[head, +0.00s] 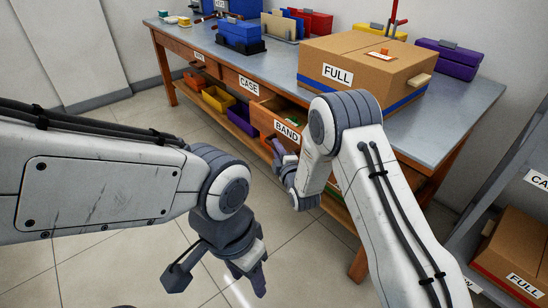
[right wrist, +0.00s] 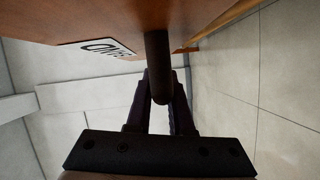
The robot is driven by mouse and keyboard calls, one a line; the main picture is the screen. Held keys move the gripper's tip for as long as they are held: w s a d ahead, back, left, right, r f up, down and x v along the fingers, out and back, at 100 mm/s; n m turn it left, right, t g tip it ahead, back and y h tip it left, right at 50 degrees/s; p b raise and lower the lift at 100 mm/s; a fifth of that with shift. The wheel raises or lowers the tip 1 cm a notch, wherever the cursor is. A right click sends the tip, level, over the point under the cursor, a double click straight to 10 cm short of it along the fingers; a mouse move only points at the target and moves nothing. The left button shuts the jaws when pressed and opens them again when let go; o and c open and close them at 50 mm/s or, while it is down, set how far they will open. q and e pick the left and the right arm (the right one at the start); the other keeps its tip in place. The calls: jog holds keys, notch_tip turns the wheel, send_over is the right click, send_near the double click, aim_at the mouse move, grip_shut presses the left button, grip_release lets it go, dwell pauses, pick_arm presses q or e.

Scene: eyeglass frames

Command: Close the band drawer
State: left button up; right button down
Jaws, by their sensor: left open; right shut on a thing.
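The band drawer (head: 287,131) under the bench stands pulled out in the head view, its inside showing from above. Its front also fills the top of the right wrist view (right wrist: 95,22), with the label partly in sight. My right gripper (head: 279,150) is at the drawer front. In the right wrist view, its dark fingers (right wrist: 160,92) are shut on the drawer's dark handle (right wrist: 157,55). My right arm hides part of the drawer's right side in the head view. My left gripper (head: 218,281) is open and empty, low over the floor.
The case drawer (head: 240,82) is beside the band drawer. A cardboard box marked FULL (head: 360,72) sits on the bench top (head: 440,118). Colored bins (head: 218,98) stand on the lower shelf. Another FULL box (head: 515,262) is on a rack at right. The floor at left is clear.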

jog(key=w+d, duration=0.2)
jog(key=d, duration=0.1)
jog(key=w+d+b, duration=0.1)
jog(key=w+d, duration=0.2)
jog(key=w+d+b, duration=0.1)
jog(key=w+d, duration=0.1)
jog(key=d, duration=0.1)
jog(key=shift+w+d+f, duration=0.1)
jog(key=shift+w, duration=0.25)
jog(key=c, duration=0.8)
grip_release()
jog(key=shift+s, duration=0.1)
jog(key=p+v, duration=0.1)
jog(key=v, duration=0.9)
jog(key=shift+s+p, duration=0.15)
jog(key=shift+p, duration=0.2)
